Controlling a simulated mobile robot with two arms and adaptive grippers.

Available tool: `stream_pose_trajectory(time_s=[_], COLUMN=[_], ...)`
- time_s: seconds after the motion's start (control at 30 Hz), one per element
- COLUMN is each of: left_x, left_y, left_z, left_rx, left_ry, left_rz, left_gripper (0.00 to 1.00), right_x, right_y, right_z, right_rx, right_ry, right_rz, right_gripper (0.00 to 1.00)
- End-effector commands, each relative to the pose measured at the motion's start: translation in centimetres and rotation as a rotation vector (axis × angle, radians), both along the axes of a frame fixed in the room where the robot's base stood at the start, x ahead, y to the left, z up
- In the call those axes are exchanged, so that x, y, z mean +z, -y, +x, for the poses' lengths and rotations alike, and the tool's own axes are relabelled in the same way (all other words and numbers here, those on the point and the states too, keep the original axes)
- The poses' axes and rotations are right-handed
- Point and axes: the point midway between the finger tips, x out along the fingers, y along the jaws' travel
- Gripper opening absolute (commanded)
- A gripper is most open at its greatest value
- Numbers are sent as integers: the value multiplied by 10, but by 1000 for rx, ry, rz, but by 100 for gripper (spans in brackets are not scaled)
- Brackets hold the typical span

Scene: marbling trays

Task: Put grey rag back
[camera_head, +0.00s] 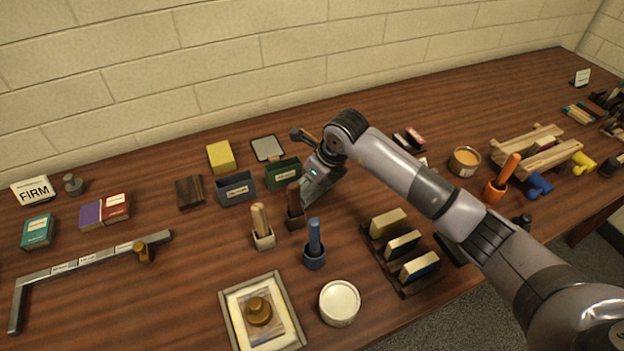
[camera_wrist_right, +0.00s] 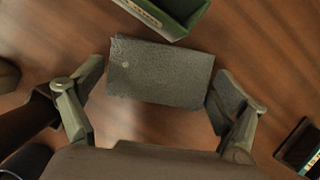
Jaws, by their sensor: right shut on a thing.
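The grey rag (camera_wrist_right: 160,74) is a flat, dark grey rectangle in the right wrist view, spanning the space between my right gripper's fingertips (camera_wrist_right: 158,88). The right gripper is shut on it. In the head view my right gripper (camera_head: 314,192) is low over the table, close to the right of a green open box (camera_head: 283,174); the rag is hard to make out from the gripper there. The green box, with a pale label, also shows at the top of the right wrist view (camera_wrist_right: 185,22), just beyond the rag. My left gripper is not in view.
A grey-blue open box (camera_head: 236,189) stands left of the green one. A yellow block (camera_head: 221,157) and a grey-topped pad (camera_head: 267,148) lie behind. Table right of the gripper is partly clear.

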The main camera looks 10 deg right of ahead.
Motion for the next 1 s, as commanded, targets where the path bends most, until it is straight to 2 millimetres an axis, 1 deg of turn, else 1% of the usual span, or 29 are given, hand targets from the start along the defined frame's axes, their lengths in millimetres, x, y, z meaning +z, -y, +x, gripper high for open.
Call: stream_pose_trajectory(time_s=[0.1, 0.27, 0.3, 0.4, 0.43, 0.77, 0.8, 0.87, 1.0], left_x=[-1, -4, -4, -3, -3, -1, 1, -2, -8], left_y=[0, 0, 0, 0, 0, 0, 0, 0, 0], left_z=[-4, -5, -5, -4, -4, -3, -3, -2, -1], left_rx=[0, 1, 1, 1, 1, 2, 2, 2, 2], left_ry=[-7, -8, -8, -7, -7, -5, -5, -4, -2], left_rz=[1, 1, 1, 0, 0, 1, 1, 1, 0], left_gripper=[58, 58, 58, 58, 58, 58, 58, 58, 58], right_x=[1, -2, -2, -1, -1, 0, 3, 6, 26], right_y=[0, 0, 0, 0, 0, 0, 0, 1, 7], right_z=[1, 0, 0, 0, 0, 0, 0, 0, -7], right_rx=[1, 1, 1, 1, 1, 1, 0, 1, 1], right_ry=[2, 1, 2, 1, 1, 1, 1, 3, 8], right_rz=[1, 0, 1, 0, 0, 0, 1, 1, -1], right_gripper=[65, 65, 92, 99, 100, 100, 100, 100, 100])
